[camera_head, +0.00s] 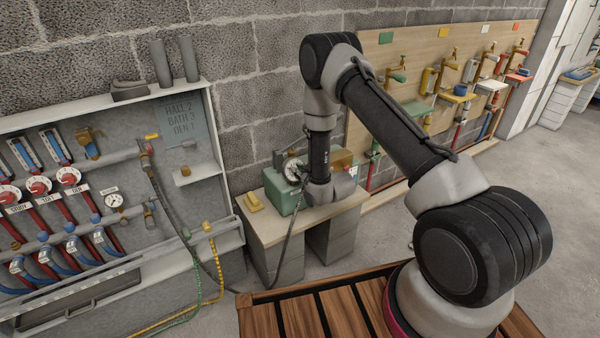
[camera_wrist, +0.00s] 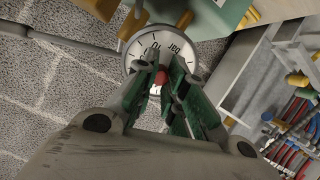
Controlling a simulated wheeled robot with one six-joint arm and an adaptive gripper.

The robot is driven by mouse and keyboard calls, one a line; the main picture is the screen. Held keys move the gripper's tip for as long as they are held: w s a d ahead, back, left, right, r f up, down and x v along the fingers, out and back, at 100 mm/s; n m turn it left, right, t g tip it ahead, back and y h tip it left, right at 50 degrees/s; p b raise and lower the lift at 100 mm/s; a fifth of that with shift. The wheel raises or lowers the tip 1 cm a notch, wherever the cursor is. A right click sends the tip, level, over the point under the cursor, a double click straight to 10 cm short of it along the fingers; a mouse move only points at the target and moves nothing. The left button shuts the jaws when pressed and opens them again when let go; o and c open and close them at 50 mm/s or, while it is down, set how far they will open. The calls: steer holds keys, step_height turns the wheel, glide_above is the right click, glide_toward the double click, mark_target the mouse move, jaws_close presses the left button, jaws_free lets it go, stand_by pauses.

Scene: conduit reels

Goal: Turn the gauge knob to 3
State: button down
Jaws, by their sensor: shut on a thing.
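A gauge with a white round dial (camera_head: 292,168) sits at the green box (camera_head: 288,198) on the small bench. In the wrist view the dial (camera_wrist: 146,43) shows "bar" and "10", tilted. My gripper (camera_wrist: 163,84) is in front of the dial, its green-padded fingers closed on a small red knob (camera_wrist: 163,77) at the middle of the dial. The fingers hide part of the dial face, and I cannot read where the knob points. In the head view my wrist covers the grip.
A small bench (camera_head: 268,229) carries the box and a yellow block (camera_head: 253,202). A dark hose (camera_head: 283,252) hangs in front of it. A pipe panel (camera_head: 110,235) stands at left, a wooden board (camera_head: 400,50) with valves behind at right. Open floor (camera_head: 560,180) lies at far right.

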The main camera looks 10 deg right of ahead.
steer(key=shift+w+r+m, duration=0.15)
steer(key=shift+m, duration=0.75)
steer(key=c, duration=1.4)
jaws_free()
steer(key=v, duration=1.2)
